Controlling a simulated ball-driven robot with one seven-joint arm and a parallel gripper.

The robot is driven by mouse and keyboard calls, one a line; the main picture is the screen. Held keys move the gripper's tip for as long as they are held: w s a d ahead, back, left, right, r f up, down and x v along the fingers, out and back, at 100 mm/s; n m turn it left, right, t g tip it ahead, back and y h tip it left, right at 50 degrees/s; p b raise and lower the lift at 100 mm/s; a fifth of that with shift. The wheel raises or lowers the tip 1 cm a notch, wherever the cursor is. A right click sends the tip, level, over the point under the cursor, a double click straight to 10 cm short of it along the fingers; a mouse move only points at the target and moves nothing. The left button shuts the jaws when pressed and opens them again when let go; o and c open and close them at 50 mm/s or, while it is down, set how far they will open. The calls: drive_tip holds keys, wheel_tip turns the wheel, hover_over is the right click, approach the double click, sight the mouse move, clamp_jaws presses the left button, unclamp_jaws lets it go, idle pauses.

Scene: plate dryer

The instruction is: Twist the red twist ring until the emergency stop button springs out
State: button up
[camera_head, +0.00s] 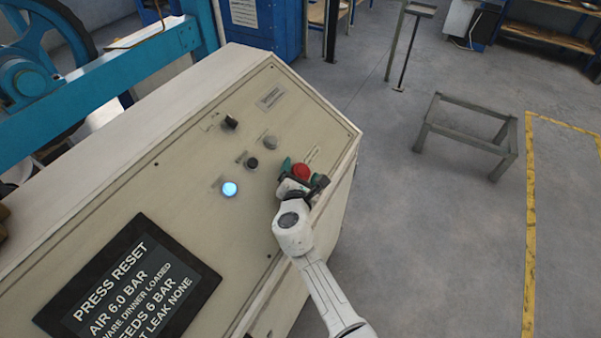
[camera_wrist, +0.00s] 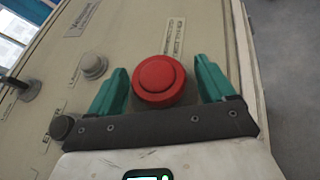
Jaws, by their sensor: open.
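The red emergency stop button with its red twist ring (camera_head: 301,171) sits on the right part of the sloped beige control panel (camera_head: 190,160). In the wrist view the red button (camera_wrist: 159,80) shows as a round cap inside a wider ring. My gripper (camera_head: 300,174) is at the button in the head view, partly covering it. In the wrist view my gripper (camera_wrist: 158,85) is open, with one green finger on each side of the red ring. Gaps show between both fingers and the ring, so it is not gripped. Whether the button is pressed in or out, I cannot tell.
A lit blue-white button (camera_head: 230,188), a dark knob (camera_head: 252,163), a grey button (camera_head: 270,142) and a black selector (camera_head: 231,122) are left of the gripper. A display (camera_head: 130,285) reads "PRESS RESET". Open floor lies right of the panel, with a metal frame stand (camera_head: 468,128).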

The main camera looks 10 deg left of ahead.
drive_tip(key=shift+s, duration=0.15)
drive_tip(key=v, duration=1)
drive_tip(key=shift+s, duration=0.3)
idle(0.5)
drive_tip(key=s+d+f+m+g+h+b, duration=0.1)
drive_tip(key=s+d+f+m+g+h, duration=0.2)
drive_tip(key=d+m, duration=0.5)
drive_tip(key=s+d+f+m+g+h+b, duration=0.1)
drive_tip(key=s+d+f+m+g, duration=0.2)
drive_tip(key=d, duration=0.8)
drive_tip(key=s+d+f+m+g+h, duration=0.1)
drive_tip(key=s+d+f+m+h, duration=0.15)
drive_tip(key=s+d+m, duration=0.45)
drive_tip(key=s+d+f+m+g+y+b, duration=0.1)
drive_tip(key=s+d+m+g+y, duration=0.1)
drive_tip(key=s+m, duration=0.5)
drive_tip(key=s+d+f+m+g+y+b, duration=0.1)
drive_tip(key=s+d+m+g+y, duration=0.2)
drive_tip(key=s, duration=1.1)
drive_tip(key=d+m+g, duration=0.2)
drive_tip(key=d+m, duration=0.1)
drive_tip(key=d, duration=0.1)
drive_tip(key=shift+s+f+m+b, duration=0.25)
drive_tip(key=shift+s+m+b, duration=0.1)
drive_tip(key=shift+m, duration=0.05)
